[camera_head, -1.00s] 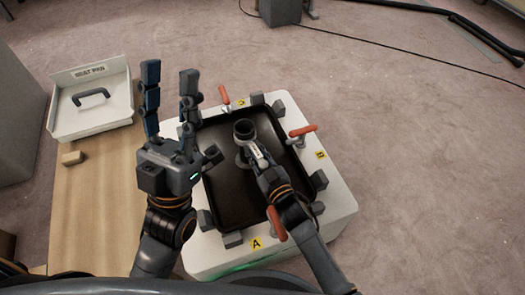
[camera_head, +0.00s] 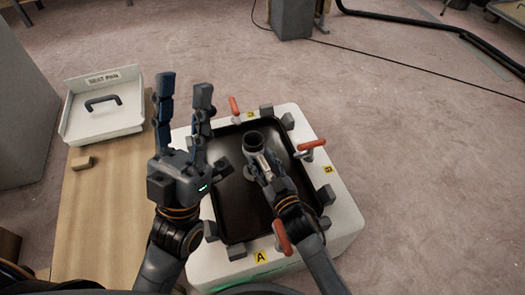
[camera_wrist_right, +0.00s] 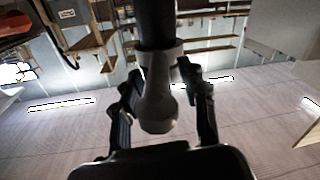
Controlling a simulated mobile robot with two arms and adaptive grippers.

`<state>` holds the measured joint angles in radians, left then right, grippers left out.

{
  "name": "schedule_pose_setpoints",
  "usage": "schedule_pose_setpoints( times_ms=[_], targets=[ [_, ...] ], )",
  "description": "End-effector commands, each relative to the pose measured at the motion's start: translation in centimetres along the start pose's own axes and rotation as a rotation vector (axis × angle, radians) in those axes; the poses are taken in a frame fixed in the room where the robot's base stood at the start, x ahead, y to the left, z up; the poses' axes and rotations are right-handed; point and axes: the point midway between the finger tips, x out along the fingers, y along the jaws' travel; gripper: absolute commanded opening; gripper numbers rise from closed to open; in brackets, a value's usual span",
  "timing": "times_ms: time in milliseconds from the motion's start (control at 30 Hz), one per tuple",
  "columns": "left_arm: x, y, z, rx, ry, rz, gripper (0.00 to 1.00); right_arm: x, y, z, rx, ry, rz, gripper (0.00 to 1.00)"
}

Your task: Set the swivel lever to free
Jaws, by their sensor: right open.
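A short dark post with a grey collar (camera_head: 254,141) stands up from the black pan (camera_head: 232,220) on the white fixture. In the right wrist view the dark post (camera_wrist_right: 157,22) carries a grey rounded lever (camera_wrist_right: 158,112) that points toward my palm. My right gripper (camera_head: 266,164) is at the post; in its wrist view its open fingers (camera_wrist_right: 162,85) stand on either side of the lever. I cannot tell whether they touch it. My left gripper (camera_head: 184,95) is open and empty, fingers up, left of the post. No lever marking is readable.
Red-handled clamps (camera_head: 312,146) and grey corner blocks (camera_head: 325,195) ring the black pan. A white tray labelled SEAT PAN (camera_head: 103,112) with a dark handle sits on the wooden bench (camera_head: 100,215) at left, near a small wooden block (camera_head: 82,163).

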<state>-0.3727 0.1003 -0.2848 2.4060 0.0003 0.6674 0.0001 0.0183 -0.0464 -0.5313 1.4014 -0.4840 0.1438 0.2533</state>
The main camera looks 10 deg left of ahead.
Motion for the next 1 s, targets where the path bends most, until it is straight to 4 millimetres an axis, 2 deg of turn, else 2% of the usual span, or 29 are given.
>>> schedule_pose_setpoints(
  times_ms=[200, 400, 533, 800, 867, 933, 1000],
  targets=[
    [0.0, 0.0, -0.1, 0.002, 0.003, 0.001, 0.40, 0.0, 0.9, -4.5, -0.005, 0.006, -0.001, 0.43],
    [0.1, 0.0, -0.1, 0.002, 0.003, 0.002, 0.40, 0.0, 1.4, -7.4, -0.002, 0.005, -0.001, 0.43],
    [0.1, 0.0, -0.1, 0.002, 0.004, 0.002, 0.40, 0.0, 1.6, -8.2, -0.001, 0.002, -0.001, 0.43],
    [0.1, 0.0, -0.1, 0.003, 0.004, 0.002, 0.40, 0.0, 1.6, -8.3, -0.001, 0.000, -0.001, 0.43],
    [0.1, 0.0, -0.1, 0.003, 0.004, 0.002, 0.30, -0.1, 1.6, -8.4, 0.000, 0.003, -0.001, 0.43],
    [0.1, 0.0, -0.1, 0.003, 0.004, 0.002, 0.16, -0.4, 1.8, -9.2, 0.009, 0.029, 0.002, 0.43],
    [0.1, 0.0, -0.1, 0.003, 0.004, 0.002, 0.01, -1.4, 2.4, -11.2, 0.033, 0.096, 0.012, 0.43]
  ],
)
